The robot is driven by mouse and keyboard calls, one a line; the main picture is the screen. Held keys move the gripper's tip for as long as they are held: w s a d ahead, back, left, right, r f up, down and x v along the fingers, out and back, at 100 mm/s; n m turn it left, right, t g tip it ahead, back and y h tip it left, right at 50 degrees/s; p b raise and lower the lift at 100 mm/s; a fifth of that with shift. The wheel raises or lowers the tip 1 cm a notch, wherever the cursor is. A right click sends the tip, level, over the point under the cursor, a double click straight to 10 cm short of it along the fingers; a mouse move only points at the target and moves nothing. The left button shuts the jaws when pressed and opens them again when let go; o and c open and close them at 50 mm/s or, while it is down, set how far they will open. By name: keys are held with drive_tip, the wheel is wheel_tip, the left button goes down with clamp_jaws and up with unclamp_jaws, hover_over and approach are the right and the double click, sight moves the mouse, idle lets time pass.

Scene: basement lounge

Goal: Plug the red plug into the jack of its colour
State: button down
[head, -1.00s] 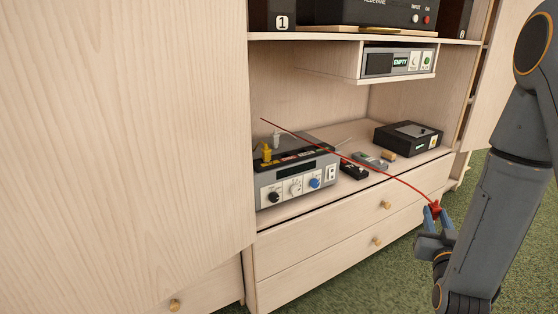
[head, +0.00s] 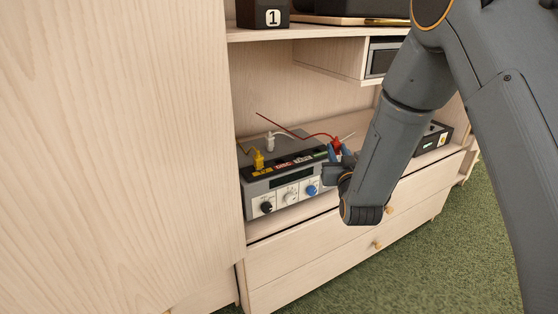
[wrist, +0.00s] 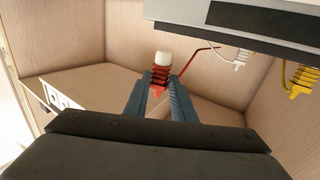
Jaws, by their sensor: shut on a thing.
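The red plug (head: 336,145) is between the fingers of my gripper (head: 339,154), held just off the right end of the grey device (head: 290,180) in the head view. In the wrist view my gripper (wrist: 158,92) is shut on the red plug (wrist: 160,75), whose pale tip points away from the fingers. Its red cable arcs left behind the device. A yellow plug (head: 259,161) and a white plug (head: 270,142) stand on the device's top; they also show in the wrist view, yellow (wrist: 301,82) and white (wrist: 240,59). I cannot make out the red jack.
The device stands on a wooden cabinet shelf, with a upper shelf (head: 320,33) above it. A black box (head: 435,138) sits farther right. My arm hides the shelf between. Drawers (head: 330,245) lie below, and a large wooden panel (head: 120,140) stands at left.

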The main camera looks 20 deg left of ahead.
sight(281, 166)
drive_tip(key=s+a+r+n+g+y+p, duration=0.1)
drive_tip(key=s+a+r, duration=0.15)
drive_tip(key=a, duration=0.55)
drive_tip(key=s+a+r+n+y+p, duration=0.1)
drive_tip(key=a+r+y, duration=0.15)
drive_tip(key=a, duration=0.55)
drive_tip(key=shift+g, duration=0.3)
drive_tip(key=shift+a+f, duration=0.15)
drive_tip(key=shift+f, duration=2.1)
drive_tip(key=shift+a+f, duration=0.15)
drive_tip(key=shift+f, duration=2.05)
drive_tip(key=shift+f, duration=0.2)
drive_tip(key=c, duration=1.5)
unclamp_jaws()
drive_tip(key=shift+r, duration=0.1)
